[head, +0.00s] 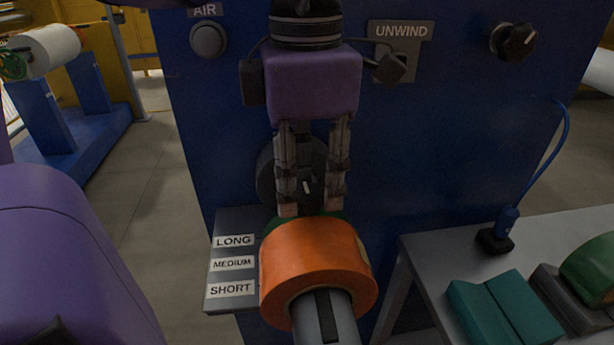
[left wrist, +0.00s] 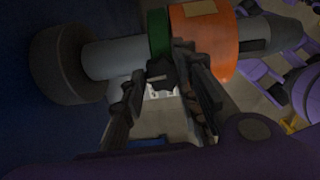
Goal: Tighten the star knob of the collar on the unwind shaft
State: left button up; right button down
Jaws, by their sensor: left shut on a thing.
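The unwind shaft (head: 342,328) comes out of the blue machine front toward me and carries an orange roll (head: 312,257). The green collar (left wrist: 159,32) sits on the shaft against the machine-side face of the roll. In the head view only a sliver of it shows behind the roll. Its dark star knob (left wrist: 160,73) points out from the collar in the left wrist view. My left gripper (head: 310,208) reaches down from above in the head view, its fingers at the collar. The fingers are closed around the knob, one on each side. The knob is hidden in the head view. My right gripper is not in view.
A step plate marked LONG, MEDIUM and SHORT (head: 232,264) lies left of the roll. The UNWIND switch (head: 400,62), AIR button (head: 208,40) and a black knob (head: 516,41) are on the panel. A grey table (head: 430,262) at right holds teal blocks (head: 505,308).

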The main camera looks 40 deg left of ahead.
aim_at(305, 191)
pick_arm(q)
jog(key=o, duration=1)
jog(key=shift+o, duration=0.2)
notch_tip(305, 191, up, 12)
jog(key=shift+s+f, duration=0.1)
jog(key=shift+s, duration=0.05)
